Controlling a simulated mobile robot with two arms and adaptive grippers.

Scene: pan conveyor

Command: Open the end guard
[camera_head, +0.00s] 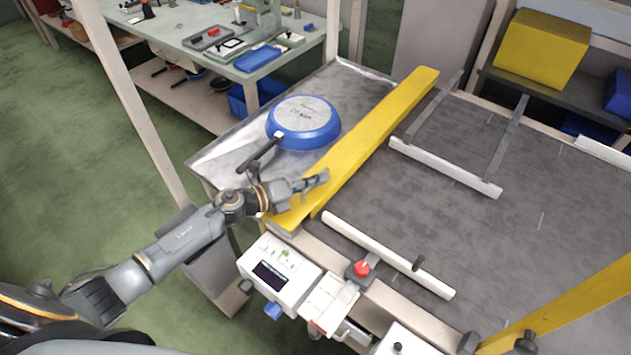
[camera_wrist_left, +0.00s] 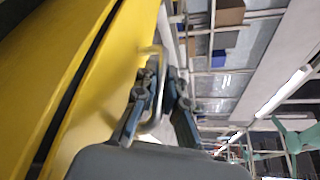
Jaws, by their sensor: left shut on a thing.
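The end guard (camera_head: 375,125) is a long yellow bar lying across the conveyor end, between the grey belt and a metal end plate. In the left wrist view the yellow guard (camera_wrist_left: 95,85) fills the left side, with a dark slot along it. A pale bent handle (camera_wrist_left: 158,62) stands out from its face. My left gripper (camera_head: 318,179) is at the near part of the guard. In the left wrist view my left gripper (camera_wrist_left: 162,100) has its fingers around the handle and is shut on it. My right gripper is not in view.
A blue pan (camera_head: 303,122) lies upside down on the metal end plate (camera_head: 345,85), its dark handle pointing toward my left wrist. A control box (camera_head: 279,275) and a red button (camera_head: 361,268) are at the near edge. White rails (camera_head: 445,168) cross the belt. A workbench (camera_head: 190,45) stands behind.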

